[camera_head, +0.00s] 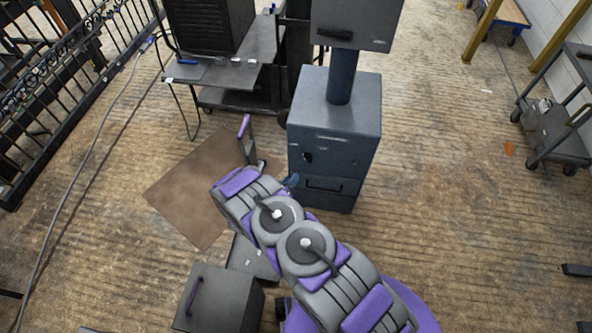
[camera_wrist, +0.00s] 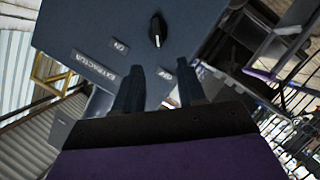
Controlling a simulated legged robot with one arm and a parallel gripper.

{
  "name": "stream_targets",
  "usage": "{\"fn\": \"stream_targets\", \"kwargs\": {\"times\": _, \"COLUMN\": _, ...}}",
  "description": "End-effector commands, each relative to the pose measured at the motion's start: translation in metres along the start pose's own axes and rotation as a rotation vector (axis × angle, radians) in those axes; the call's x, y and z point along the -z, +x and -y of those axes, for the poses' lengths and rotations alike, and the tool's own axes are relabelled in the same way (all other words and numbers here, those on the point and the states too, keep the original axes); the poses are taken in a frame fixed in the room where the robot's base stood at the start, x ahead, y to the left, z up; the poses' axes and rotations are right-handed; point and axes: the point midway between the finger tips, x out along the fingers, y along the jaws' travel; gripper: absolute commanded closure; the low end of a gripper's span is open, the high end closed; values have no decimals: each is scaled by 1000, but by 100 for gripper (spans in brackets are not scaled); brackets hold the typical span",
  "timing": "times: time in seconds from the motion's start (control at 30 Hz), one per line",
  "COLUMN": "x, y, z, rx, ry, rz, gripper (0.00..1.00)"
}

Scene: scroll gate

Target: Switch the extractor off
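The extractor (camera_head: 335,112) is a dark blue-grey cabinet with a thick pipe on top. A black knob (camera_head: 307,157) is on its front. The wrist view shows the knob (camera_wrist: 158,30) large, with a pale mark at its lower end. The "ON" label (camera_wrist: 120,46) is to its lower left, the "OFF" label (camera_wrist: 167,75) is below it, and the "EXTRACTOR" label (camera_wrist: 95,66) is farther left. My gripper (camera_wrist: 159,78) is open and empty, with the knob beyond and between its two fingers. In the head view my arm hides most of the gripper.
A drawer handle (camera_head: 325,188) is low on the cabinet. A dark box (camera_head: 215,298) stands at lower left, near a brown floor mat (camera_head: 190,190). A metal table (camera_head: 215,72) is behind. The floor to the right is clear up to a cart (camera_head: 555,130).

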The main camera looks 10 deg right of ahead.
Motion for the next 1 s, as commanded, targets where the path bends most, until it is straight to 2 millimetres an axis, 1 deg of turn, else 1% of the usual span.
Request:
{"fn": "stream_targets", "kwargs": {"times": 0.03, "x": 1, "y": -10, "z": -1, "rx": 2, "ry": -3, "rz": -1, "gripper": 60}}
{"fn": "stream_targets", "kwargs": {"times": 0.1, "x": 1, "y": -21, "z": 0, "rx": 2, "ry": -3, "rz": -1, "gripper": 60}}
{"fn": "stream_targets", "kwargs": {"times": 0.2, "x": 1, "y": -31, "z": 0, "rx": 1, "ry": -2, "rz": 0, "gripper": 60}}
{"fn": "stream_targets", "kwargs": {"times": 0.3, "x": 0, "y": -37, "z": 0, "rx": 0, "ry": 0, "rz": 1, "gripper": 60}}
{"fn": "stream_targets", "kwargs": {"times": 0.9, "x": -1, "y": -39, "z": 0, "rx": 0, "ry": 0, "rz": 1, "gripper": 60}}
{"fn": "stream_targets", "kwargs": {"times": 1.0, "x": 3, "y": -38, "z": 1, "rx": 9, "ry": 9, "rz": 8, "gripper": 60}}
